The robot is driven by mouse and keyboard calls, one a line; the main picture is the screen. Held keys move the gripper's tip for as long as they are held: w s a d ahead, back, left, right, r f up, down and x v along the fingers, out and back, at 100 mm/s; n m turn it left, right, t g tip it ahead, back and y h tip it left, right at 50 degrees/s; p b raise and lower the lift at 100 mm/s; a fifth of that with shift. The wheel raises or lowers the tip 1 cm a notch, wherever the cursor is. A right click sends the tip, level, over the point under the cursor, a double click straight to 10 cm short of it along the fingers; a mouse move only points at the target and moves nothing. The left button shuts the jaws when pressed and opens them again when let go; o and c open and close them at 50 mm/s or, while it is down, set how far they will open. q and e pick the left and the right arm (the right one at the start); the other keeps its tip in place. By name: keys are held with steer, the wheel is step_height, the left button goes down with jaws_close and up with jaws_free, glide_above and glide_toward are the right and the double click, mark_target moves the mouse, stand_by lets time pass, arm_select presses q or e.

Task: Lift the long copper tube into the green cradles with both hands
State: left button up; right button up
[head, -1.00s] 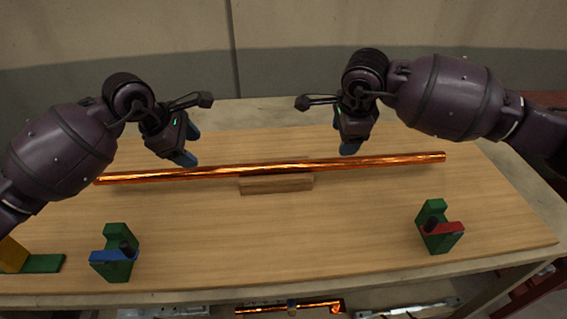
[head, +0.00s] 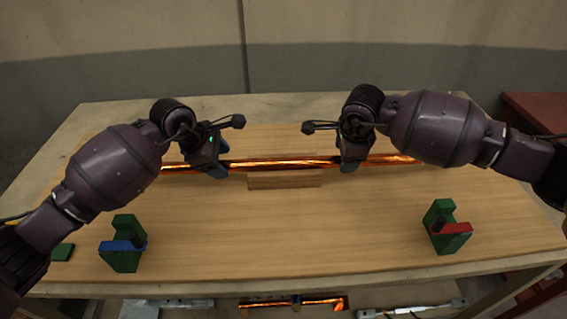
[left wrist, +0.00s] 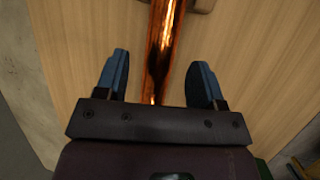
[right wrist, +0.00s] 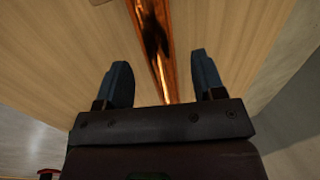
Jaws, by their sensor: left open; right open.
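The long copper tube (head: 285,164) lies across the table, resting on a low wooden block (head: 284,180). My left gripper (head: 219,171) is open over the tube, left of the block. In the left wrist view the tube (left wrist: 160,45) runs between its two blue fingers (left wrist: 160,80). My right gripper (head: 350,164) is open over the tube, right of the block. In the right wrist view the tube (right wrist: 155,45) runs between its fingers (right wrist: 162,78). A green cradle with a blue band (head: 122,258) stands front left. A green cradle with a red band (head: 440,240) stands front right.
The wooden table (head: 290,245) is clear between the cradles. A flat green piece (head: 63,252) lies at the left edge, partly hidden by my left arm. Below the front edge, a shelf holds another copper-coloured piece (head: 320,300).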

arm_select(q)
steer(key=shift+x, duration=1.1)
arm_select(e)
steer(key=shift+x, duration=1.15)
arm_select(q)
jaws_close()
arm_select(e)
jaws_close()
arm_select(q)
steer(key=shift+w+r, duration=0.1)
steer(key=shift+r, duration=0.15)
arm_select(e)
steer(key=shift+w+r, duration=0.15)
steer(key=shift+r, duration=0.1)
